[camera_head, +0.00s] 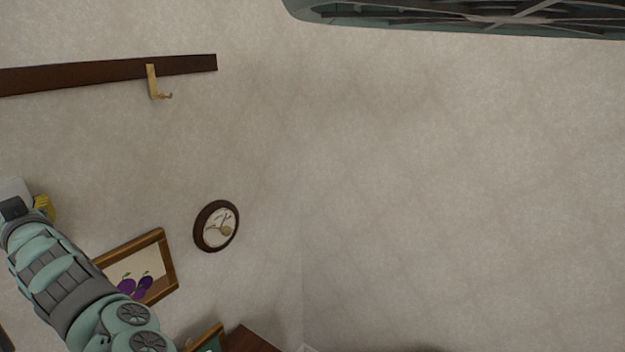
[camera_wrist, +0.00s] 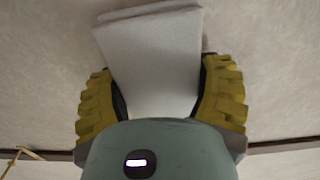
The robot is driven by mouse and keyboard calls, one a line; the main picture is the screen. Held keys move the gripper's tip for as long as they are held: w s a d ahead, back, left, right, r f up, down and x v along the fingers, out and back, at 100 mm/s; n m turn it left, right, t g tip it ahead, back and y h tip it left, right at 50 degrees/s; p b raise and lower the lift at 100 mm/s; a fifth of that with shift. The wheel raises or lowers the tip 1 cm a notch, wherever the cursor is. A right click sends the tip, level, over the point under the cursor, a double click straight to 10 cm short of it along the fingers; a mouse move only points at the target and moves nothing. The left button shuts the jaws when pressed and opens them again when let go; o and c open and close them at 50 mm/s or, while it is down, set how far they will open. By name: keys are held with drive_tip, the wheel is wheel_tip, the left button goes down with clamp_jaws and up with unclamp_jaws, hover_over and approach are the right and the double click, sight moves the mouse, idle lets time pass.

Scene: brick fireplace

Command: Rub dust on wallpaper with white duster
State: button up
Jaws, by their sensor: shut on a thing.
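My gripper (camera_wrist: 160,95) has yellow padded fingers and is shut on the white duster (camera_wrist: 152,50), a flat pale block, in the wrist view. The duster's far end points at the wallpaper (camera_wrist: 265,50); I cannot tell whether it touches. In the head view my gripper (camera_head: 42,206) is at the left edge, with a pale part of the duster (camera_head: 14,188) just showing beside it. The patterned beige wallpaper (camera_head: 400,180) fills most of the head view. It has faint darker patches, but I cannot clearly tell dust from shading.
A dark wooden rail (camera_head: 100,74) with a brass hook (camera_head: 153,82) is above my gripper. A round framed picture (camera_head: 216,226) and a gold-framed plum picture (camera_head: 137,268) hang to the right of my arm. The right-hand wall is clear.

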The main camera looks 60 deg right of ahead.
drive_tip(key=shift+a+f+b, duration=0.1)
drive_tip(key=shift+a+b, duration=0.5)
drive_tip(key=shift+b, duration=0.2)
drive_tip(key=shift+a, duration=0.2)
drive_tip(key=shift+a+b, duration=0.55)
drive_tip(key=shift+b, duration=0.3)
drive_tip(key=shift+w+a+b, duration=0.1)
drive_tip(key=shift+a+b, duration=0.85)
drive_tip(key=shift+b, duration=0.1)
